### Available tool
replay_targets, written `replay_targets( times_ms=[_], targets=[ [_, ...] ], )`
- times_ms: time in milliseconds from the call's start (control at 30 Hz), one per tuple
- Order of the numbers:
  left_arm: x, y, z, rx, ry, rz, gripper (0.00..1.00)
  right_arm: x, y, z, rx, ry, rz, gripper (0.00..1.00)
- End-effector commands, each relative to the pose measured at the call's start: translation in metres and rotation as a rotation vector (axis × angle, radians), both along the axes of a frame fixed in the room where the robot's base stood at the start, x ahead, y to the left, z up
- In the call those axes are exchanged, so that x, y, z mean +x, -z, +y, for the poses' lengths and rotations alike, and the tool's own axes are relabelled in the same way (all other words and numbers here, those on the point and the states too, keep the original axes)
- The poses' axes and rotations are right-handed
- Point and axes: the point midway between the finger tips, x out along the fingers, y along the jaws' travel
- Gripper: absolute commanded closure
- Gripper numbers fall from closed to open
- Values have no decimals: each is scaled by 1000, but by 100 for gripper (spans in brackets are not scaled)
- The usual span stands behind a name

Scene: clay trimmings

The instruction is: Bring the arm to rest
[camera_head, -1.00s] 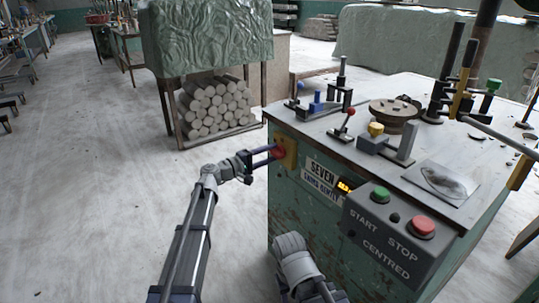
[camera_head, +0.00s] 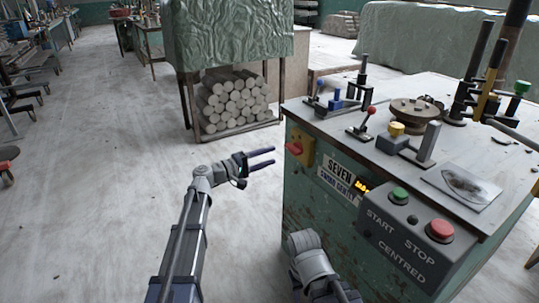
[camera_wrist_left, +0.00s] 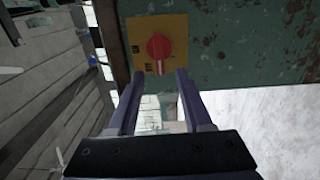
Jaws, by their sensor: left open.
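My left gripper (camera_head: 262,159) is open and empty in the head view. Its two dark blue fingers point right, a short gap away from the green cabinet. A red rotary switch (camera_head: 295,148) on a yellow plate (camera_head: 305,142) is on the cabinet's left side, just beyond the fingertips. In the left wrist view the red knob (camera_wrist_left: 159,46) sits ahead of the parted fingers, and nothing is between them. My other arm shows low in the middle of the head view, in front of the cabinet; its fingers are not visible.
The worn green machine cabinet (camera_head: 330,222) stands at the right. Its control box (camera_head: 408,240) has a green button (camera_head: 399,195) and a red button (camera_head: 441,229). A rack of stacked clay logs (camera_head: 233,101) stands behind. The floor (camera_head: 100,190) at left is clear.

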Motion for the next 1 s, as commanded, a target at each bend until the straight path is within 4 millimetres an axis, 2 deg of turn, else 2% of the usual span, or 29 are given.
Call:
replay_targets(
  times_ms=[67, 167, 267, 333, 400, 467, 500, 600, 700, 833, 1000],
  targets=[
    [-6, 3, -7, 19, 14, 2, 50, 0, -1, 0, 0, 0, 0, 50],
    [-28, 18, -31, 110, 72, 14, 50, 0, -3, 0, 0, 0, 0, 50],
    [-71, 49, -67, 281, 178, 36, 50, 0, -7, 0, 0, 0, 0, 50],
    [-109, 76, -90, 434, 271, 56, 50, 0, -10, 0, -1, 0, 0, 50],
    [-149, 105, -104, 598, 365, 79, 50, 0, -14, 0, -1, 1, 0, 50],
    [-183, 127, -108, 739, 442, 100, 50, 0, -16, 0, -1, 1, 0, 50],
    [-204, 140, -108, 833, 491, 114, 50, 0, -18, 0, -1, 1, 0, 50],
    [-252, 167, -97, 1055, 597, 151, 50, 0, -22, 0, -2, 1, 0, 50],
    [-287, 182, -80, 1241, 671, 184, 50, 0, -24, 0, -2, 1, 0, 50],
    [-319, 190, -55, 1440, 734, 222, 50, 0, -27, -1, -2, 1, 0, 50],
    [-352, 188, -22, 1667, 785, 267, 50, 0, -31, -1, -3, 1, 0, 50]
  ],
)
